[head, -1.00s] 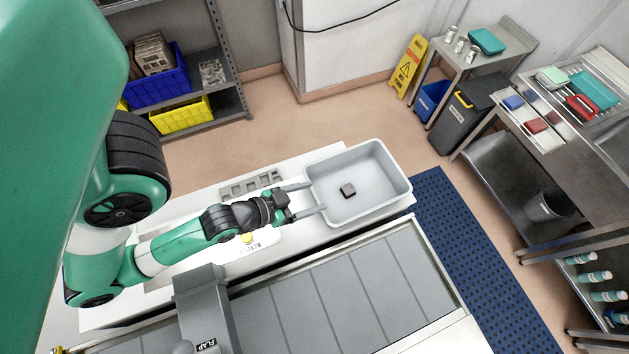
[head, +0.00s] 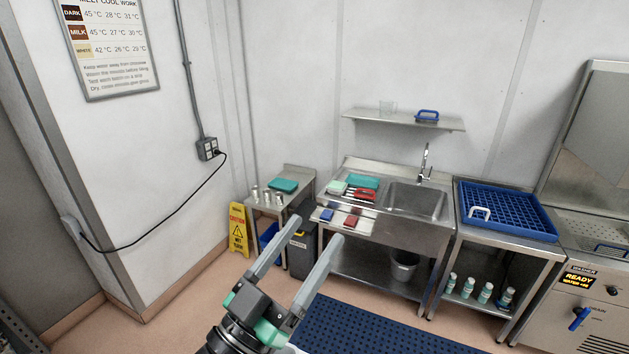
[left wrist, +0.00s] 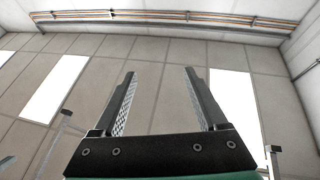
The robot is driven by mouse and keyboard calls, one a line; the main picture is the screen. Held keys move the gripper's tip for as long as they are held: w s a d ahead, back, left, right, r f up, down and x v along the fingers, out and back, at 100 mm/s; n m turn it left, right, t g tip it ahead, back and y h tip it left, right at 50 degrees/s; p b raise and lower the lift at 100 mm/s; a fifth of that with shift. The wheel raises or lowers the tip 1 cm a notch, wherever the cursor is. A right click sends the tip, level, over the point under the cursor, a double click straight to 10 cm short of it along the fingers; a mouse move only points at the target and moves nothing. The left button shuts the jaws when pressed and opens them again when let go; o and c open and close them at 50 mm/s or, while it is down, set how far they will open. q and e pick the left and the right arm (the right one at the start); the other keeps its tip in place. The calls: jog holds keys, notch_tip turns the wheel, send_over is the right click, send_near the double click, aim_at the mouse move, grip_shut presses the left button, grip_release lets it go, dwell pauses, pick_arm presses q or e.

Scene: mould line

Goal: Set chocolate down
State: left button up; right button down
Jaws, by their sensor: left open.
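My left gripper (head: 309,225) reaches up from the bottom of the head view. Its two long grey fingers are wide apart, with nothing between them. In the left wrist view the same gripper (left wrist: 159,72) is open and empty, its fingers pointing up toward the ceiling. No chocolate shows in either view now. The grey tub and the dark block in it are out of view. My right gripper is not in view.
A steel sink unit (head: 415,200) and a table with a blue rack (head: 507,211) stand along the far wall. A yellow wet-floor sign (head: 238,229), a grey bin (head: 301,250) and a blue mat (head: 375,325) are beyond the gripper.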

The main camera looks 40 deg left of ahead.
pick_arm(q)
jog(key=s+d+r+m+t+h, duration=0.1)
jog(key=s+d+r+t+h, duration=0.1)
jog(key=r, duration=0.7)
jog(key=s+d+r+m+t+h, duration=0.1)
jog(key=s+d+r+t+h, duration=0.1)
jog(key=r, duration=0.7)
jog(key=shift+s+d+r, duration=0.4)
jog(key=shift+s+d, duration=0.05)
jog(key=shift+d, duration=0.55)
